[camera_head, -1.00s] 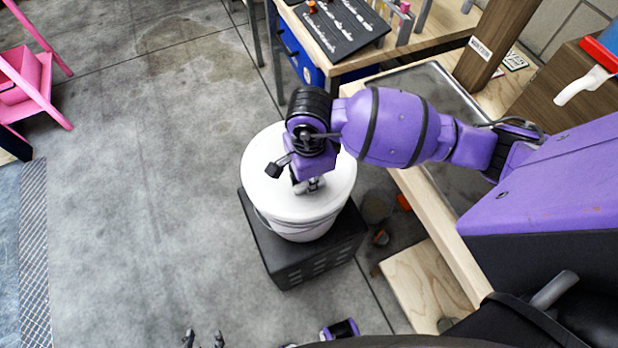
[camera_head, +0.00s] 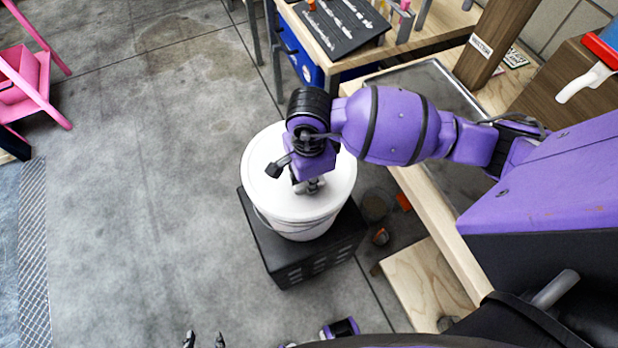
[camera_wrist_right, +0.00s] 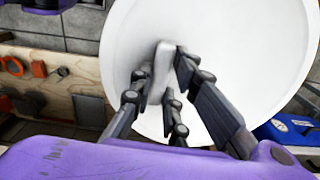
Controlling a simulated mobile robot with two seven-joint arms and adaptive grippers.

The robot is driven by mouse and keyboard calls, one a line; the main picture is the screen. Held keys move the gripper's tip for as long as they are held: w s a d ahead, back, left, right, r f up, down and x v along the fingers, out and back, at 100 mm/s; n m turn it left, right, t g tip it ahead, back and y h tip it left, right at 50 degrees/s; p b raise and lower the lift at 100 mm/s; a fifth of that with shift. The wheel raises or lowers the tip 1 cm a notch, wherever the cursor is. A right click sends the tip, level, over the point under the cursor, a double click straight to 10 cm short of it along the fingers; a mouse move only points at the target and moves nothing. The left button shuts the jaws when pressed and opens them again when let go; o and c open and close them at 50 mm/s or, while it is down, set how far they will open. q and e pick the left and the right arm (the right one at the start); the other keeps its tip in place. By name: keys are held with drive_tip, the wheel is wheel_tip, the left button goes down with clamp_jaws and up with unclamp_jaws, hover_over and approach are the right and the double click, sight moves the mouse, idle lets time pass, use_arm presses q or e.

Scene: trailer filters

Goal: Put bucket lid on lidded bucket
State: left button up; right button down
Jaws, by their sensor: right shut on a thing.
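The white bucket lid (camera_head: 263,189) lies level over the top of the white lidded bucket (camera_head: 300,230) in the head view. The bucket stands upright on a black box. My right gripper (camera_head: 309,187) comes down on the lid from above and is shut on its handle. In the right wrist view the fingers (camera_wrist_right: 168,92) close around the pale raised handle (camera_wrist_right: 161,72) in the middle of the lid (camera_wrist_right: 235,55). I cannot tell whether the lid is fully seated on the rim. My left gripper (camera_head: 204,341) shows only as dark fingertips at the bottom edge, spread apart.
The black box (camera_head: 290,268) under the bucket stands on open concrete floor. A wooden workbench (camera_head: 450,240) with a metal sink runs along the right. A table with a black tool board (camera_head: 340,27) is behind. A pink rack (camera_head: 30,85) stands far left.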

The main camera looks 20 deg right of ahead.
idle(0.3)
use_arm(q)
drive_tip(key=shift+w+d, duration=0.1)
drive_tip(key=shift+w, duration=0.3)
use_arm(e)
drive_tip(key=c, duration=1.6)
unclamp_jaws()
drive_tip(key=o, duration=0.5)
use_arm(q)
drive_tip(key=shift+s, duration=0.35)
use_arm(e)
drive_tip(key=shift+r+p, duration=0.3)
drive_tip(key=shift+r, duration=0.3)
drive_tip(key=shift+w+r+p, duration=0.1)
drive_tip(key=shift+r+p, duration=0.85)
drive_tip(key=shift+r, duration=0.8)
drive_tip(key=shift+r+p, duration=0.6)
drive_tip(key=shift+r, duration=0.55)
use_arm(q)
drive_tip(key=w+r+t, duration=0.1)
drive_tip(key=w+r, duration=0.2)
drive_tip(key=r, duration=0.2)
drive_tip(key=shift+w+r, duration=0.3)
drive_tip(key=shift+w, duration=0.05)
